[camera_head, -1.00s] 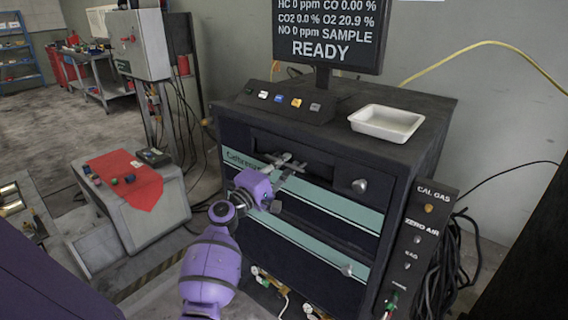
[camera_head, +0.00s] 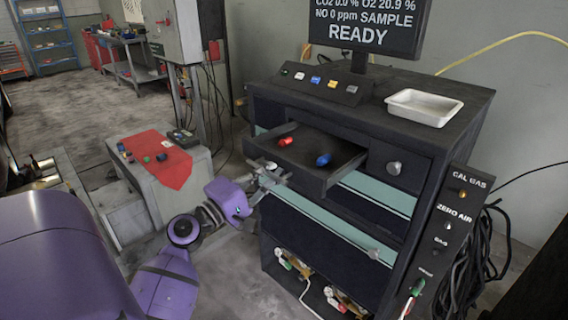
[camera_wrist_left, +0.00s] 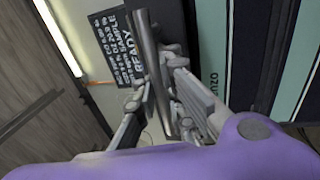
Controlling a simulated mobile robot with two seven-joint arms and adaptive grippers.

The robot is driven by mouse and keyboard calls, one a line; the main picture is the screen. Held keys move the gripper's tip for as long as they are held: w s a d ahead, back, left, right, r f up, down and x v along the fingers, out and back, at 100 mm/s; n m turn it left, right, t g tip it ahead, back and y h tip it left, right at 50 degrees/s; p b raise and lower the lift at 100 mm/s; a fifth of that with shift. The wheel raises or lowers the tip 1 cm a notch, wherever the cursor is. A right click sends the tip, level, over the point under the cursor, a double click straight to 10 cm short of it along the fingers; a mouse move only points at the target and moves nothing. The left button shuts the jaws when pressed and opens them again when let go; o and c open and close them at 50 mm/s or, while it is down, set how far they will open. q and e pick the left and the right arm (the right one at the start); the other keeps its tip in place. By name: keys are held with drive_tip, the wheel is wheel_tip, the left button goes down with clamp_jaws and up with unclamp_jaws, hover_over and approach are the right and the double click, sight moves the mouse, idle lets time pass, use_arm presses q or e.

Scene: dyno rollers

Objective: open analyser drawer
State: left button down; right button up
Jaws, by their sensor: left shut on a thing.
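The analyser (camera_head: 400,130) is a dark cabinet with teal stripes. Its upper-left drawer (camera_head: 304,154) stands open towards me, and inside lie a red item (camera_head: 285,141) and a blue item (camera_head: 323,160). My left gripper (camera_head: 264,174) is at the drawer's front, shut on its handle. In the left wrist view the fingers (camera_wrist_left: 165,88) close around a grey handle bar (camera_wrist_left: 147,45). The gripper hides most of the handle in the head view. My right gripper is not in view.
A white tray (camera_head: 424,117) and a button console (camera_head: 325,85) sit on the cabinet top below the monitor (camera_head: 368,25). A grey cart with a red cloth (camera_head: 158,163) stands left of my gripper. Hoses and fittings (camera_head: 293,262) fill the lower bay.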

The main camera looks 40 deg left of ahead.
use_arm(q)
drive_tip(key=v, duration=0.2)
drive_tip(key=shift+s, duration=0.25)
drive_tip(key=c, duration=2.1)
unclamp_jaws()
drive_tip(key=shift+s, duration=0.1)
drive_tip(key=v, duration=1.2)
drive_tip(key=shift+a, duration=0.1)
